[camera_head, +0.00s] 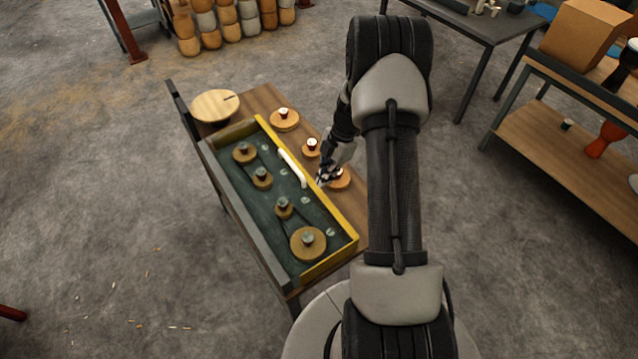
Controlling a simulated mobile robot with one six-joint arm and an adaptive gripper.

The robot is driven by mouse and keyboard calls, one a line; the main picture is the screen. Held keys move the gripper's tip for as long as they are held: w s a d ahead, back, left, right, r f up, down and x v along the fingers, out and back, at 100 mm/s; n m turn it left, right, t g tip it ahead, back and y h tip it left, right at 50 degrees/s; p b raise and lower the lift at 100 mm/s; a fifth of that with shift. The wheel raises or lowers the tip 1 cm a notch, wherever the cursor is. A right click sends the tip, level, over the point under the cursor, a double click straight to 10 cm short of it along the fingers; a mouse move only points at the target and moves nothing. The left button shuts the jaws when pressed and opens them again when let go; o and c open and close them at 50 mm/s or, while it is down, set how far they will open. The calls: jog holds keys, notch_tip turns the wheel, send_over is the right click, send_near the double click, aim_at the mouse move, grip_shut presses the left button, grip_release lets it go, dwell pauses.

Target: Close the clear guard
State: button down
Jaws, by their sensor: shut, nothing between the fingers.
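A dark green pulley board (232,178) with several wooden wheels and a belt sits on the table inside a yellow-edged frame (330,218). The clear guard is hard to make out; its white handle (291,167) shows over the board near the right yellow edge. I cannot tell from this view how far the guard is swung. My gripper (322,182) is shut and empty, just right of the yellow edge and a little right of the handle, apart from it. My arm hides part of the table's right side.
Loose wooden wheels with knobs (284,119) lie on the table (262,100) right of the frame, one close to my gripper. A round wooden disc (214,105) is at the back left corner. Shelves (560,120) stand right; the floor left is mostly clear.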

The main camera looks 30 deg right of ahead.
notch_tip(320, 180, down, 6)
jog(key=d+b, duration=0.1)
jog(key=b, duration=0.4)
jog(key=shift+d+f, duration=0.2)
jog(key=shift+d, duration=0.1)
jog(key=shift+r, duration=0.1)
